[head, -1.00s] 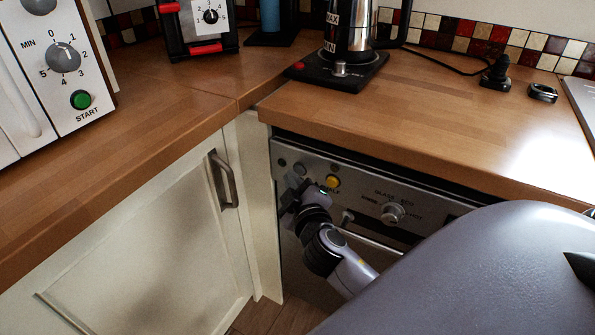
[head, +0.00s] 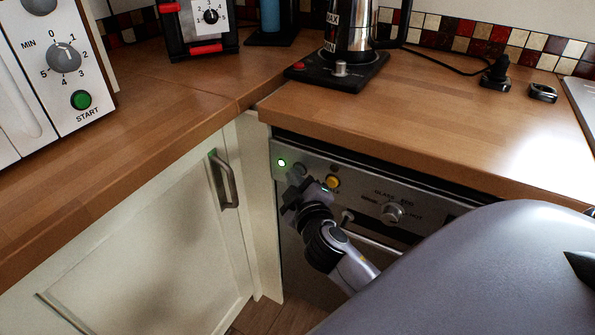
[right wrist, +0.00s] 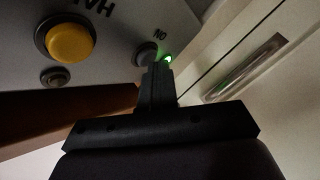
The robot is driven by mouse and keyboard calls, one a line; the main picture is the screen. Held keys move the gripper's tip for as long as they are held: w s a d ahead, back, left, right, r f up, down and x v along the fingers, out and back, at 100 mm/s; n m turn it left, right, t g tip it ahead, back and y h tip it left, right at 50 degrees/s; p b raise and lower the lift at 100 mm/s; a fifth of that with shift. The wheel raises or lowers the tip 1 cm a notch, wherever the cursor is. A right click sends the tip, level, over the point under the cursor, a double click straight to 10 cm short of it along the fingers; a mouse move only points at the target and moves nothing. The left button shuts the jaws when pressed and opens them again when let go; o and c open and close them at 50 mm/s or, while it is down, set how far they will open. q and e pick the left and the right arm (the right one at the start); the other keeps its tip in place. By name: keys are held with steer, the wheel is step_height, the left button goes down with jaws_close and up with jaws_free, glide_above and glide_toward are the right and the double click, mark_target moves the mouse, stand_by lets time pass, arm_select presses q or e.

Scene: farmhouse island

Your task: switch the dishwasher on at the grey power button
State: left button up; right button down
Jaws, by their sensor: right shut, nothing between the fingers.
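The dishwasher front (head: 360,185) is a steel panel under the worktop. The round grey power button (head: 299,169) is near its left end; in the right wrist view the button (right wrist: 146,55) is beside an "ON" label. A small green light (head: 282,162) glows just left of it in the head view; it also shows in the right wrist view (right wrist: 168,59). My right gripper (head: 295,183) is shut and empty, its tips just in front of and below the grey button, partly covering it. I cannot tell whether they touch. My left gripper is out of view.
A yellow button (head: 333,182) and a dial (head: 392,212) are right of the grey button. A worktop (head: 420,125) overhangs the panel. A cream cupboard door with a handle (head: 224,180) stands close at left.

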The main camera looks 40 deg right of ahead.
steer(key=shift+s+a, duration=0.15)
steer(key=shift+a, duration=0.2)
steer(key=a, duration=0.1)
steer(key=s+a+b, duration=0.1)
steer(key=a, duration=0.1)
steer(key=s+a, duration=0.1)
steer(key=a, duration=0.1)
steer(key=shift+s+a+b, duration=0.15)
steer(key=shift+a+b, duration=0.1)
steer(key=shift+b, duration=0.05)
stand_by(0.8)
steer(key=s+a+f+m+g+y, duration=0.25)
steer(key=s+a+f+y, duration=0.2)
steer(key=s+f, duration=0.4)
steer(key=s+a+f+m+g+y, duration=0.1)
steer(key=s+a+f+g+y, duration=0.3)
steer(key=s+f, duration=0.45)
step_height(320, 180, up, 10)
steer(key=d+p, duration=0.1)
steer(key=p, duration=1.3)
steer(key=shift+w+d+t, duration=0.25)
steer(key=shift+w+t, duration=0.15)
steer(key=shift+t, duration=0.05)
